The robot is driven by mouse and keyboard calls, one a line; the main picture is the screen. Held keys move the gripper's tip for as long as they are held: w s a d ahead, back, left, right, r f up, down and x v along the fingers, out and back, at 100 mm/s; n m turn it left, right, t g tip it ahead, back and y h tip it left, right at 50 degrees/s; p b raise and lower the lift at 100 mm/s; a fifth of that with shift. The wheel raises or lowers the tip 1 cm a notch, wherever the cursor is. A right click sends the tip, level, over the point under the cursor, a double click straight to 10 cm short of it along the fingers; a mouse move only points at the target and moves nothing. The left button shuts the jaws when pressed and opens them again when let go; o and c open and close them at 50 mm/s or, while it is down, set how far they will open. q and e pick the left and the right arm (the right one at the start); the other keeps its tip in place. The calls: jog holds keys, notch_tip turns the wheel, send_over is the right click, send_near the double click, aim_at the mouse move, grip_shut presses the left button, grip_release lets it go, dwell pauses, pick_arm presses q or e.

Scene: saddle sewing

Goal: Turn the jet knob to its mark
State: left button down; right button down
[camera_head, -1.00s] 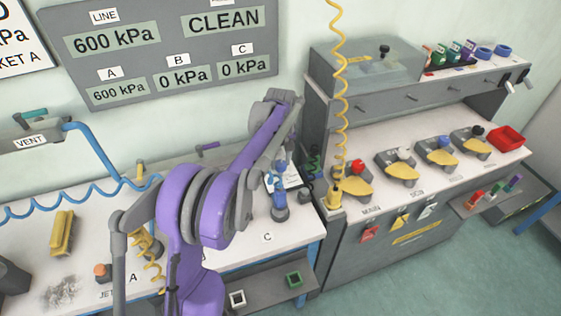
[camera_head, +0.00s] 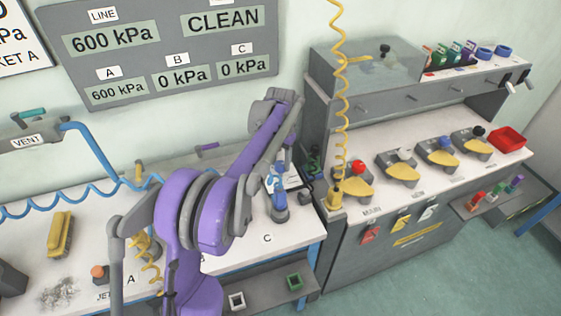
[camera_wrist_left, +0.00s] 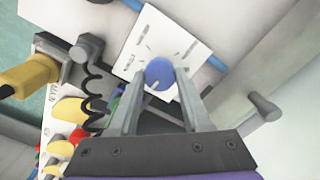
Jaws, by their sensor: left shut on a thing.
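The blue round knob (camera_wrist_left: 159,74) sits on a white plate (camera_wrist_left: 146,42) with dark markings and small lettering. A short pale pointer line shows on its lower edge. My left gripper (camera_wrist_left: 161,76) has one finger on each side of the knob and is shut on it. In the head view, my purple left arm reaches across the bench, and its hand is near the white plate (camera_head: 293,180) at the back right. The knob is hard to make out there. The plate's lettering is too small to read. My right gripper is not in view.
A blue and grey tool (camera_head: 279,207) stands on the bench by label C. A yellow coiled hose (camera_head: 341,100) hangs at the cabinet (camera_head: 400,120). A yellow brush (camera_head: 60,234) lies at the left. The wall display (camera_head: 165,55) reads CLEAN, with A at 600 kPa.

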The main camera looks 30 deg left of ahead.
aim_at(281, 164)
pick_arm(q)
jog(key=m, duration=0.5)
jog(key=shift+m, duration=0.3)
jog(key=m, duration=0.4)
jog(key=shift+m, duration=0.4)
jog(key=shift+c, duration=1.8)
grip_release()
jog(key=shift+r, duration=0.1)
notch_tip(281, 164, up, 11)
jog(key=shift+f, duration=0.2)
